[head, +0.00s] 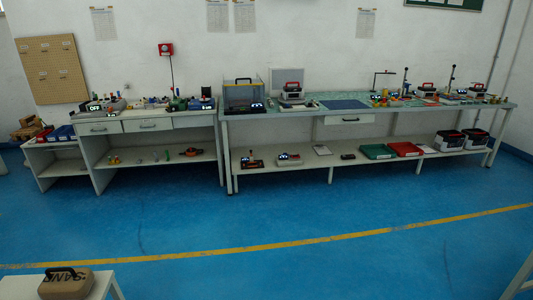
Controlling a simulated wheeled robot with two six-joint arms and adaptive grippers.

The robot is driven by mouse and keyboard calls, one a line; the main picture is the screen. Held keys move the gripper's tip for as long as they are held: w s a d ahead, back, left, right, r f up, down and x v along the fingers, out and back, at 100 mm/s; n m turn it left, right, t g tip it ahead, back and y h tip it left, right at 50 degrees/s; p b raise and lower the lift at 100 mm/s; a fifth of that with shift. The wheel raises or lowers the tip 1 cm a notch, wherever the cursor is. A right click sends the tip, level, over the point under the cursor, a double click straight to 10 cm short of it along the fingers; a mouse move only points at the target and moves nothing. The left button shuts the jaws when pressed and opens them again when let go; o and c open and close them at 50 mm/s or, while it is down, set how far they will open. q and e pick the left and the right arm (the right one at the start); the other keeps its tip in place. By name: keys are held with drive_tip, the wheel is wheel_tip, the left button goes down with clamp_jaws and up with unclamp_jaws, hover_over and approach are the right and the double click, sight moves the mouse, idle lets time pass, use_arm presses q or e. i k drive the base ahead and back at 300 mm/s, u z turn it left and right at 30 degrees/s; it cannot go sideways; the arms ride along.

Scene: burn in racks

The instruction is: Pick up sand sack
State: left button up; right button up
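The sand sack (66,284) is a tan block with a dark handle on top and dark "SAND" lettering. It rests on a white table (112,289) at the bottom left of the head view, and the frame's lower edge cuts off part of it. Neither of my grippers shows in this view.
Long workbenches (366,113) with tools and devices line the far wall. Their lower shelf holds a green tray (377,152) and a red tray (405,149). The blue floor (240,225) between is open, crossed by a yellow line (300,242). A white frame edge (522,275) shows at bottom right.

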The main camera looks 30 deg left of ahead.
sight(63, 283)
drive_tip(key=u, duration=0.1)
drive_tip(key=i, duration=1.65)
drive_tip(key=u, duration=0.7)
drive_tip(key=i, duration=1.05)
drive_tip(key=u, duration=1.85)
drive_tip(key=i, duration=1.1)
drive_tip(key=u, duration=0.85)
